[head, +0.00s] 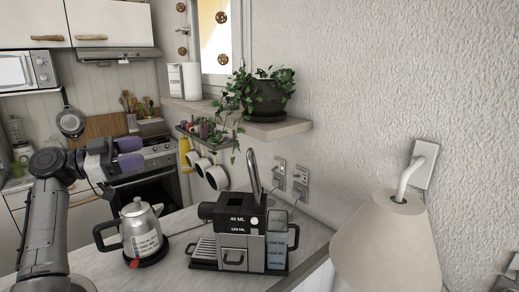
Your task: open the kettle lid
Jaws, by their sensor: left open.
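A silver kettle (143,236) with a black handle on its left side stands on a dark base on the light counter (185,272). Its lid (134,208), with a small knob, sits on top and looks closed. My right gripper is not in view.
A black and silver coffee machine (242,238) stands right of the kettle. A white lampshade (385,245) is at the right front. A potted plant (268,98) sits on a wall shelf (275,128) behind. A stove (150,185) is farther back.

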